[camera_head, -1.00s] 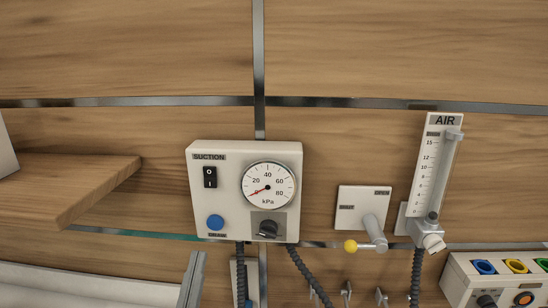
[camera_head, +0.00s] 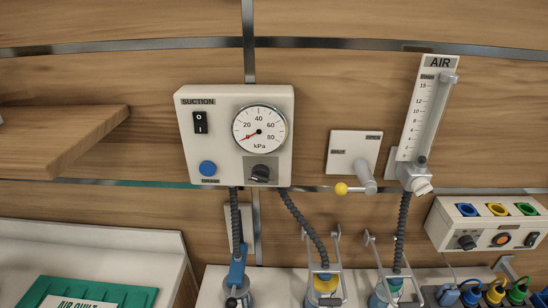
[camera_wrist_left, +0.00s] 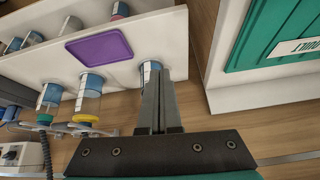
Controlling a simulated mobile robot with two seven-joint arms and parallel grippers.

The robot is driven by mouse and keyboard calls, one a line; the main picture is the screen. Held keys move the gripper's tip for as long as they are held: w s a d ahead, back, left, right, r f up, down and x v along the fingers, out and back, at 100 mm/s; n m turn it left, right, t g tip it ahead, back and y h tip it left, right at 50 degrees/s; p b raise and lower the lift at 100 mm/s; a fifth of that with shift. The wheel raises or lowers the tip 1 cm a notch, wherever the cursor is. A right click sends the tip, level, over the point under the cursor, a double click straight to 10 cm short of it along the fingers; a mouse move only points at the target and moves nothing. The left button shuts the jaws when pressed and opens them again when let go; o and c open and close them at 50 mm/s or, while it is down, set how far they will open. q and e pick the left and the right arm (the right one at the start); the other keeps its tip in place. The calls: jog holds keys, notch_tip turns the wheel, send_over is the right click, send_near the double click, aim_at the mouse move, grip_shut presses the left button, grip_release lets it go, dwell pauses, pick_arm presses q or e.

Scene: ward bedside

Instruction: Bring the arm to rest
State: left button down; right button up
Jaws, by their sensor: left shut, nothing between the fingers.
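My left gripper (camera_wrist_left: 160,75) shows in the left wrist view, its two dark fingers pressed together with nothing between them. The fingertips overlap a clear, blue-banded jar (camera_wrist_left: 150,70) in the picture; I cannot tell whether they touch it. Neither of my arms shows in the head view, and my right gripper is in no view.
The head view shows a suction unit (camera_head: 218,135) with hoses, a yellow-tipped lever (camera_head: 341,188), an air flowmeter (camera_head: 424,110) and a socket box (camera_head: 480,225). A green air quilt pack (camera_head: 125,293) is lower left. The wrist view shows a purple pad (camera_wrist_left: 98,46) and several jars.

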pick_arm(q)
jog(key=s+g, duration=0.2)
jog(key=s, duration=0.2)
jog(key=s+f+g+b, duration=0.3)
jog(key=f+b, duration=0.5)
jog(key=f, duration=2.5)
jog(key=s+a+f+b, duration=0.3)
jog(key=s+f+b, duration=0.2)
jog(key=s+f, duration=1)
notch_tip(320, 180, down, 2)
jog(key=shift+s+a+f+m+y+b, duration=0.2)
jog(key=shift+s+m+y+b, duration=0.1)
